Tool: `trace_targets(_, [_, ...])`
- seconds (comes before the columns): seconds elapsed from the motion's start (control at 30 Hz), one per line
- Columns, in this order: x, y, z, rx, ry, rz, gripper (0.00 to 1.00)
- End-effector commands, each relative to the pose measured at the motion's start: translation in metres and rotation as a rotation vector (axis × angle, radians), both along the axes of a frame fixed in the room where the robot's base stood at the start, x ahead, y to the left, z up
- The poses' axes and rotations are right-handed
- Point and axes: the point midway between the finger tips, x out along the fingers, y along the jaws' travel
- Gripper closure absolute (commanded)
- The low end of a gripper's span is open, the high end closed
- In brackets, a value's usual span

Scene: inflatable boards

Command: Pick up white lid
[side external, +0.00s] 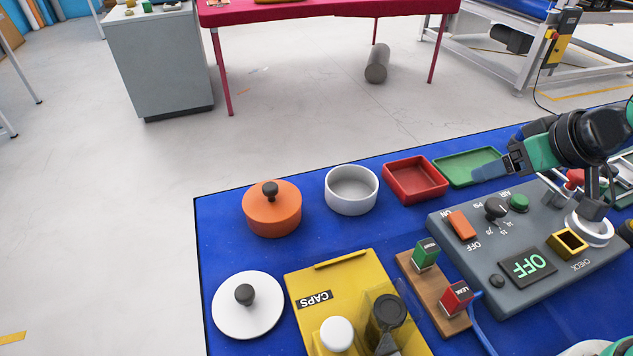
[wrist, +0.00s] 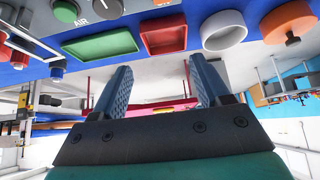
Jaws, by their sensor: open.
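The white lid (side external: 262,320) is a flat round disc with a dark knob, lying on the blue mat at the front left in the side view. It does not show in the wrist view. My gripper (side external: 486,172) hangs at the far right, over the green tray, well apart from the lid. In the wrist view my gripper (wrist: 158,78) shows two blue fingers spread wide with nothing between them. A white open pot (side external: 351,205) stands behind and right of the lid; it also shows in the wrist view (wrist: 224,46).
An orange pot with a lid (side external: 272,216) stands behind the white lid. A yellow caps box (side external: 315,290) is close on its right. A red tray (side external: 415,195), green tray (side external: 455,180) and grey control panel (side external: 480,260) lie farther right. Bare blue mat surrounds the lid's left.

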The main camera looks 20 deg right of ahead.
Motion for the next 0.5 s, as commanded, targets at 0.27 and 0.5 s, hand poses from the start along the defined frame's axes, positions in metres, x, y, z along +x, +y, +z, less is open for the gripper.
trace_targets(0.27, [0.028,0.047,0.018,0.072,0.112,0.035,0.31])
trace_targets(0.5, [0.061,0.142,0.019,0.124,0.312,0.054,0.31])
